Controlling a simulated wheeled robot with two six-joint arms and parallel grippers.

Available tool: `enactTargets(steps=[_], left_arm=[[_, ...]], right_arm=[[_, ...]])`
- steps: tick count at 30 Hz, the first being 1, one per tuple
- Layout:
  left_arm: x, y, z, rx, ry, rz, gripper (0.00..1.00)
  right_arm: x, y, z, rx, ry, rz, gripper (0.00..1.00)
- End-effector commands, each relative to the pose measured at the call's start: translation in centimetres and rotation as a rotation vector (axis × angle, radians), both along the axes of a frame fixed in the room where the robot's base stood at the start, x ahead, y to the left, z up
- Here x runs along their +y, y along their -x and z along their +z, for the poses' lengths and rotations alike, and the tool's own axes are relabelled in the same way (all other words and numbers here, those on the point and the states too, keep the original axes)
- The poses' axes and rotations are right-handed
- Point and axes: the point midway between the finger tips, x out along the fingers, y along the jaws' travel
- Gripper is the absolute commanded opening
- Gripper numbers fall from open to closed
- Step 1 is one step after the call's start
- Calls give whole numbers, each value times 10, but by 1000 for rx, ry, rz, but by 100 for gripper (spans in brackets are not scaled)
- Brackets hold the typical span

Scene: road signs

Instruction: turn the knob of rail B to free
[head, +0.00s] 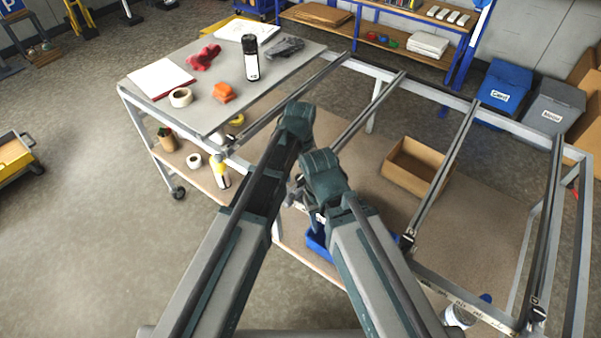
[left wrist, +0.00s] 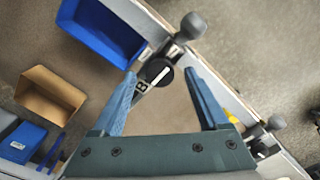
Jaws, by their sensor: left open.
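The knob of rail B (left wrist: 156,71) is a round black disc with a white line across it, slanting up to the right in the left wrist view. A white letter B (left wrist: 140,86) shows on the rail beside it. My left gripper (left wrist: 160,74) is open, with its two blue fingers on either side of the knob and a visible gap to its right. In the head view my left gripper (head: 296,190) is small and partly hidden between my arms at the front end of rail B (head: 366,112). My right gripper is not visible; only its arm shows.
A grey ball-ended handle (left wrist: 190,27) stands close above the knob in the left wrist view. A blue bin (head: 318,242) and a cardboard box (head: 418,172) are on the lower shelf.

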Motion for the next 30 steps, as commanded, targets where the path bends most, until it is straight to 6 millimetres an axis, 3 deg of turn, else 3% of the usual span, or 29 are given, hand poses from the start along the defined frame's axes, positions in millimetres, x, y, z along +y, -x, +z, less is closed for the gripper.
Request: enactTargets(steps=[24, 30], left_arm=[[0, 0, 117, 0, 0, 0, 77], [0, 0, 131, 0, 0, 1, 77]], right_arm=[[0, 0, 117, -1, -2, -14, 50], [0, 0, 131, 1, -2, -12, 50]])
